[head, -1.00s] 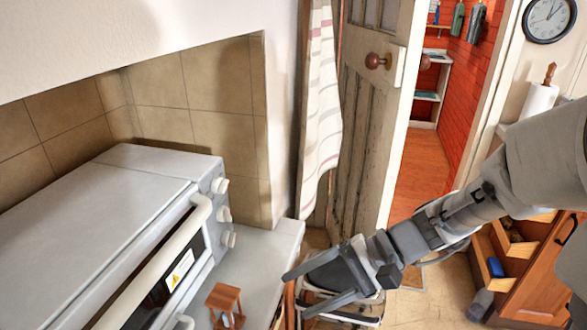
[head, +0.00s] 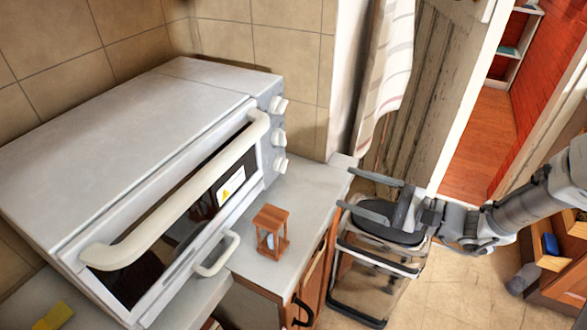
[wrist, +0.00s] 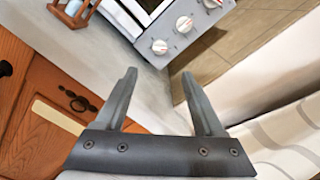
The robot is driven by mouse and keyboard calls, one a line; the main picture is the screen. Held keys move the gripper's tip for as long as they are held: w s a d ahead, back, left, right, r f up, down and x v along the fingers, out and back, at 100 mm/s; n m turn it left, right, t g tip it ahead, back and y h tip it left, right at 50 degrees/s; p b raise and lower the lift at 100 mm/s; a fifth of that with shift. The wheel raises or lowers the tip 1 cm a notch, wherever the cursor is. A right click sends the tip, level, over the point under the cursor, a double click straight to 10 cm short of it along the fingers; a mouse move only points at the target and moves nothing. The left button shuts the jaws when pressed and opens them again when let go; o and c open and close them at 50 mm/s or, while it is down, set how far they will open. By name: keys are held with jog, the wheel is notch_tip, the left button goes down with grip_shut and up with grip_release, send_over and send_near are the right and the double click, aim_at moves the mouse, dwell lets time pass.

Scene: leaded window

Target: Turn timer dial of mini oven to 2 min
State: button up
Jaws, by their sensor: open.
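The white mini oven (head: 140,105) stands on the counter, with its door shut. Its right-hand panel has three white dials in a column: top (head: 279,105), middle (head: 278,137) and bottom (head: 280,164). Their markings are too small to read, so I cannot tell which is the timer or how it is set. My gripper (head: 346,188) is open and empty, right of the oven near the counter's end, apart from the dials. In the wrist view, the bottom dial (wrist: 160,47) shows just beyond and between my open fingertips (wrist: 159,75); the middle dial (wrist: 184,24) is farther up.
A small wooden lantern-like object (head: 271,232) stands on the counter (head: 315,195) in front of the dials. A striped curtain (head: 386,75) hangs right of the tiled wall. A glass-and-metal trolley (head: 375,270) stands below my gripper. Wooden cabinet doors (head: 310,285) are under the counter.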

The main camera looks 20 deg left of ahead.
aim_at(286, 166)
jog(key=a, duration=0.9)
jog(key=w+a+b, duration=0.1)
jog(key=a, duration=0.3)
jog(key=shift+w+a, duration=0.1)
jog(key=shift+a, duration=0.3)
grip_shut()
